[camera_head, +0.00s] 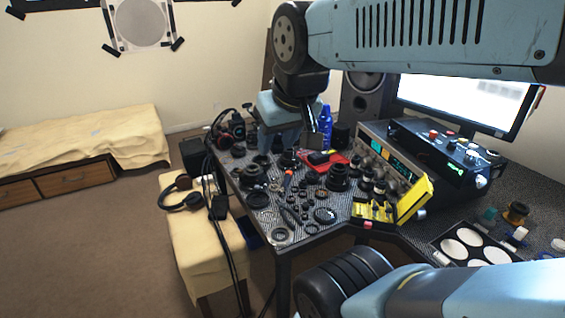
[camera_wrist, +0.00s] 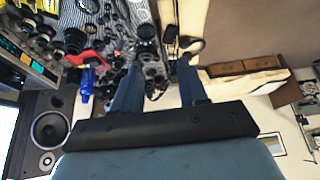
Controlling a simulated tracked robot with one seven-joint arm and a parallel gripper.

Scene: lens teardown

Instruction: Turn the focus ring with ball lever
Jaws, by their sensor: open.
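My gripper (camera_head: 280,148) hangs with its fingers down over the back left of the workbench. In the wrist view my gripper (camera_wrist: 160,64) has its two blue fingers spread apart, with nothing held between them. A dark lens body (camera_head: 252,176) stands near the bench's left edge; a dark lens part (camera_wrist: 147,32) shows beyond the fingertips in the wrist view, apart from them. Another black lens barrel (camera_head: 338,178) stands near the middle of the bench. The ball lever is too small to make out, so I cannot tell which part carries the focus ring.
Several loose rings and small parts crowd the bench (camera_head: 325,232). A red tray (camera_head: 337,168), blue bottle (camera_head: 325,125), yellow-framed instrument (camera_head: 415,195) and speaker (camera_head: 365,95) stand around. Headphones (camera_head: 181,195) lie on the cloth-covered bench at left. Open floor lies further left.

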